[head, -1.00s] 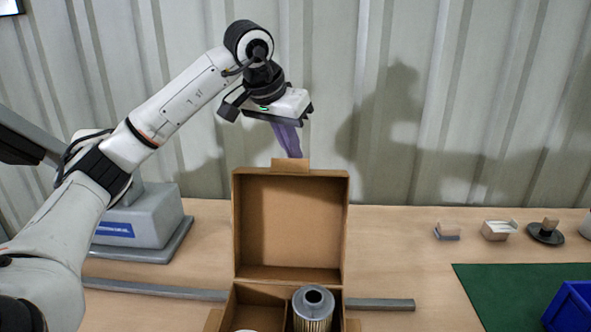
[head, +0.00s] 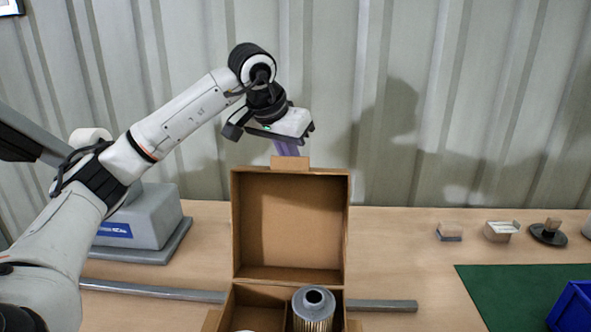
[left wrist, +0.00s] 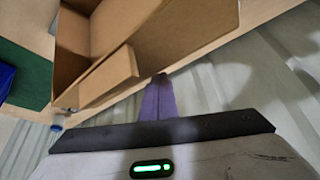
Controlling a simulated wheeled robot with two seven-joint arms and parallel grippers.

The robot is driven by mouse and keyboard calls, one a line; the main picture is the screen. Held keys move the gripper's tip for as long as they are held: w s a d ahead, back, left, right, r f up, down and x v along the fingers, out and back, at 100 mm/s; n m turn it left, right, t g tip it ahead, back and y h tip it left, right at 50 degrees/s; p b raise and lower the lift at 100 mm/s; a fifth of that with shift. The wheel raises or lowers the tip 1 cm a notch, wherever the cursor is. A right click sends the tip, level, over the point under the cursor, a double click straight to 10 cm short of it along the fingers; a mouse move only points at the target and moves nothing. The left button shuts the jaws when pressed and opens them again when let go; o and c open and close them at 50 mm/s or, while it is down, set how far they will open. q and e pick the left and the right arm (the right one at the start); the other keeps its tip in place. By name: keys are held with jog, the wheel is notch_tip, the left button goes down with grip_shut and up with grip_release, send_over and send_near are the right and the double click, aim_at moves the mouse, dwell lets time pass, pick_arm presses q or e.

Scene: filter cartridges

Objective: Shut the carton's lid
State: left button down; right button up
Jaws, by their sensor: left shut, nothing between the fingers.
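The brown cardboard carton (head: 233,302) stands open on the table, with its lid (head: 290,225) raised upright at the back and a small tab (head: 290,163) on the lid's top edge. A metal-topped filter cartridge (head: 314,308) stands in the carton's right compartment; a pale round thing shows at the bottom of the left one. My left gripper (head: 286,150) is shut and empty, pointing down behind the lid, its purple fingertips partly hidden by the tab. In the left wrist view the shut fingers (left wrist: 160,98) are close beside the tab (left wrist: 108,78); I cannot tell whether they touch.
A grey bar (head: 385,305) lies on the table beside the carton. A grey device (head: 140,228) stands at the left. Small parts (head: 500,231) sit at the right, near a green mat (head: 500,290) and a blue bin (head: 572,306). A corrugated wall stands behind.

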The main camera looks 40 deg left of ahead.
aim_at(290, 169)
pick_arm(q)
jog(key=shift+f, duration=0.1)
dwell(0.3)
jog(key=shift+s+d+r, duration=0.15)
jog(key=shift+s+d, duration=0.4)
jog(key=shift+s, duration=0.15)
jog(key=shift+s+d+r, duration=0.1)
jog(key=shift+s+d, duration=0.45)
jog(key=shift+s, duration=0.1)
jog(key=shift+s+d+r+p, duration=0.75)
jog(key=shift+s+r+p, duration=0.05)
jog(key=shift+s+p, duration=0.1)
jog(key=shift+s+d, duration=0.1)
jog(key=shift+s+d+r+p, duration=0.45)
jog(key=shift+s+d+r, duration=0.2)
jog(key=shift+s, duration=0.2)
jog(key=shift+s+d, duration=0.2)
